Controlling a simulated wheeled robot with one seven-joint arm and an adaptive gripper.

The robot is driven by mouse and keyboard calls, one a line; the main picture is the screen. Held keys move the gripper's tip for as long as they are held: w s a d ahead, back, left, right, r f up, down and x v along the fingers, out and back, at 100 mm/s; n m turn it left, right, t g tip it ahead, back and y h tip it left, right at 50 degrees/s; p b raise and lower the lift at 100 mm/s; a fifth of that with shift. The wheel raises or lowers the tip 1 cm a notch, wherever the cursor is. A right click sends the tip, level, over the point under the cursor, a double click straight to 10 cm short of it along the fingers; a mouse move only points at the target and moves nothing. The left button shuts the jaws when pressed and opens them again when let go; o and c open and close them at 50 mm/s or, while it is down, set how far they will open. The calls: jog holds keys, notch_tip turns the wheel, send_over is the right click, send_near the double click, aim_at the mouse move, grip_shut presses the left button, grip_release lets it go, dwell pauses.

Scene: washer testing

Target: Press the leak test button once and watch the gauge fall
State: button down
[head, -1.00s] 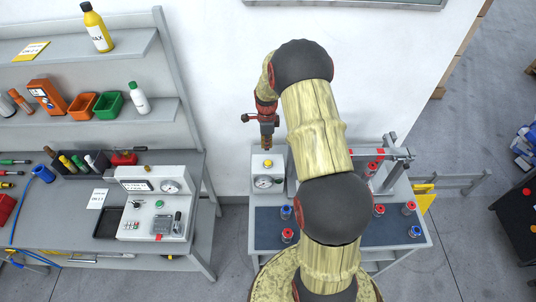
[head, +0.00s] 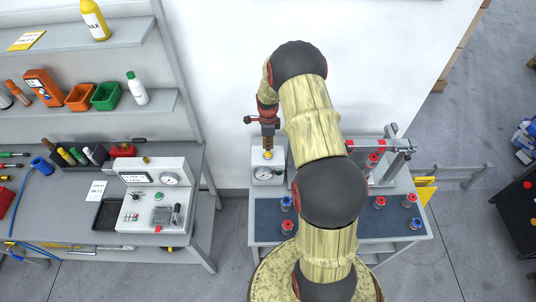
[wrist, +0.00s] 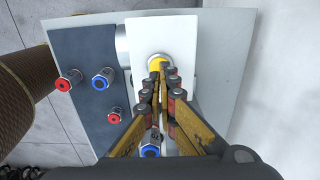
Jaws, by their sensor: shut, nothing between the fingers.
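A white test box (head: 257,160) stands at the back left of the right-hand table. It has a round gauge (head: 263,173) on its front and a yellow button (head: 268,155) on top. The dial is too small to read. My gripper (head: 268,147) points down right over the button, its fingers shut and empty. In the wrist view, the fingertips (wrist: 169,72) overlap the near side of the yellow button (wrist: 157,62), which sits in a pale ring. I cannot tell whether they touch it. The gauge is not visible in the wrist view.
Red and blue capped parts (head: 286,204) stand on the table's dark mat (head: 268,222). A grey fixture (head: 396,150) stands at the right. A bench at the left carries another white box with a gauge (head: 170,178). The wall is close behind.

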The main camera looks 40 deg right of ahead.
jog(key=shift+f+b, duration=1.25)
jog(key=shift+f, duration=0.55)
dwell(0.4)
jog(key=shift+r, duration=0.15)
jog(key=shift+r+p, duration=1.4)
jog(key=shift+r, duration=2)
notch_tip(320, 180, up, 6)
jog(key=p, duration=0.2)
send_over(268, 153)
jog(key=shift+s, duration=0.1)
dwell(1.6)
